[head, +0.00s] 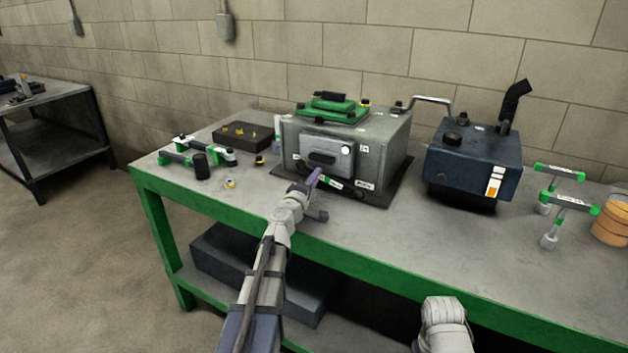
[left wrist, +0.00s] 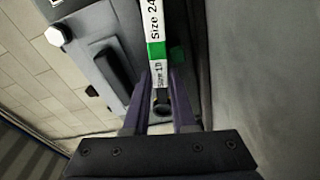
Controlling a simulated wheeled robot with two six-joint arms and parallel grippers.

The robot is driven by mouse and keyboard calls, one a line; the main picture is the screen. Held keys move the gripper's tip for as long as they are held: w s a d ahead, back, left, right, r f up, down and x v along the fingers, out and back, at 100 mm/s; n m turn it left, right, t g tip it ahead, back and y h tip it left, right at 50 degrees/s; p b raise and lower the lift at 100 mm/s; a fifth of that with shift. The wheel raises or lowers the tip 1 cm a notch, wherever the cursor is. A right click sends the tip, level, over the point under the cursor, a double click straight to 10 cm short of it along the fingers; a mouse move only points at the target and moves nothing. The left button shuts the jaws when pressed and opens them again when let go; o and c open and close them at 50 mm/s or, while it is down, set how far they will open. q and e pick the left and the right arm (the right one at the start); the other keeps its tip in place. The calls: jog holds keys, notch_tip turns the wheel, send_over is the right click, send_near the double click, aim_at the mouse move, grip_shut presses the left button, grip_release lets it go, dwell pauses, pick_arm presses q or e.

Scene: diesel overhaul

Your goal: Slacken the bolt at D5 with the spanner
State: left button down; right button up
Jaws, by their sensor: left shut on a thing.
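The grey engine block (head: 385,140) stands on a dark mat on the bench, with a cover plate (head: 318,150) on its front. No label reading D5 is legible, so I cannot tell which bolt it marks. My left gripper (head: 317,180) is at the lower front of the block, shut on the spanner. The spanner (left wrist: 155,22) has a white and green handle with size markings and runs between the fingers of my left gripper (left wrist: 160,85). Its working end is hidden. A pale bolt head (left wrist: 55,36) and a dark one (left wrist: 91,91) show to its left. My right gripper is out of view.
A dark blue tank (head: 470,160) with a black pipe stands right of the block. Green-handled T-shaped tools (head: 570,203) and an orange container (head: 611,222) are at the right. A dark tray (head: 242,144) and green-handled tools (head: 205,147) lie left.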

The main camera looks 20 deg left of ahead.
pick_arm(q)
jog(key=shift+w, duration=0.4)
notch_tip(320, 180, up, 2)
jog(key=n+p, duration=0.3)
jog(key=shift+r, duration=0.15)
jog(key=shift+r+n+p, duration=0.35)
jog(key=shift+n+p, duration=0.2)
jog(key=shift+n, duration=0.25)
jog(key=shift+w+a+n+g, duration=0.15)
jog(key=shift+n+g, duration=0.15)
